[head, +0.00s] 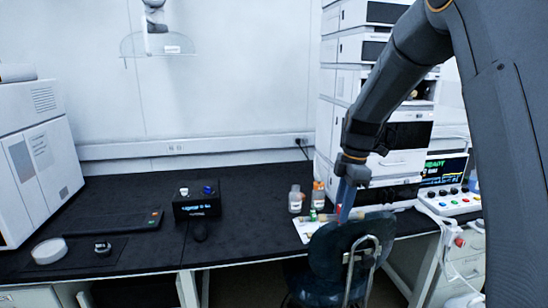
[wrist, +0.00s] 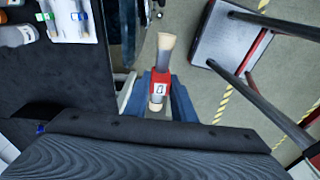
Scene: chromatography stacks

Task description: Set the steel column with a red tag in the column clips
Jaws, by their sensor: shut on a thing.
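My gripper (wrist: 158,98) is shut on a steel column with a red tag (wrist: 160,84), seen in the wrist view between its blue fingers. The column has pale ends, and the tag carries a small white label. In the head view my gripper (head: 346,200) points down at the bench's front edge, above a dark chair, with a bit of red showing beside it. In the wrist view the held column is out past the bench edge, over the floor. I cannot make out the column clips in either view.
A white sheet (wrist: 88,30) with several slim tubes lies on the bench. Two bottles (head: 295,199) stand behind it. An instrument stack (head: 335,130) rises at right, beside a button panel (head: 450,203). The chair (head: 335,262) stands below my gripper. The bench middle (head: 255,215) is clear.

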